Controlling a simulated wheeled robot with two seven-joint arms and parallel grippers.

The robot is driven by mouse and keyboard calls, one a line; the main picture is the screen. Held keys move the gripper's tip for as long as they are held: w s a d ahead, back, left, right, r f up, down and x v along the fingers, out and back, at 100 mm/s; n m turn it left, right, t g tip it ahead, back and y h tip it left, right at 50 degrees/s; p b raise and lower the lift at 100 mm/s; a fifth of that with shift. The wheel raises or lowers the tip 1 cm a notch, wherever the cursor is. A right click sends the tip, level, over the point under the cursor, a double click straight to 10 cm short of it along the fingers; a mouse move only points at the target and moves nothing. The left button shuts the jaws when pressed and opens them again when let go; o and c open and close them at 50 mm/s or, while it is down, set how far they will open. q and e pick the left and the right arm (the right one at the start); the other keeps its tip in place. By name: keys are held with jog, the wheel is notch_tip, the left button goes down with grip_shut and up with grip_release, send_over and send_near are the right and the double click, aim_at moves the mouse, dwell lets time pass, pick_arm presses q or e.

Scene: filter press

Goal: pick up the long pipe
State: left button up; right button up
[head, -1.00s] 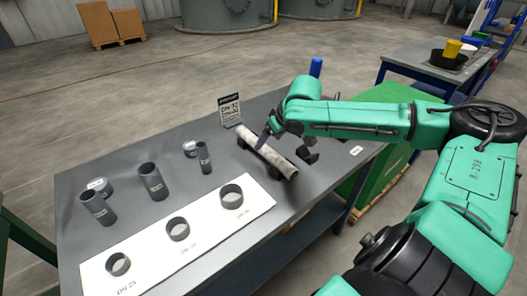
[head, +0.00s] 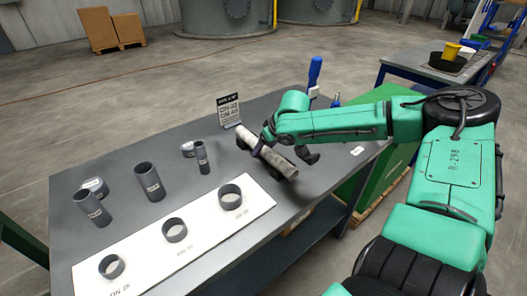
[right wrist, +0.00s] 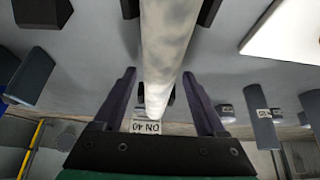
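The long pipe (head: 275,158) is pale and mottled. It lies across dark supports (head: 284,172) on the grey table. My right gripper (head: 257,148) is over the far part of the pipe, reaching down to it. In the right wrist view the pipe (right wrist: 167,45) runs between the two open fingers of the gripper (right wrist: 159,76), with a visible gap on each side. A small sign (head: 229,108) stands just beyond the pipe's far end. My left gripper is not in view.
Several dark short pipes stand on the grey table (head: 130,225), left of the long pipe. A white board (head: 205,232) with dark rings (head: 230,197) lies at the front. A blue-handled tool (head: 314,72) stands behind my right arm. A green cabinet (head: 375,160) stands at the right.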

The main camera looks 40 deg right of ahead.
grip_shut()
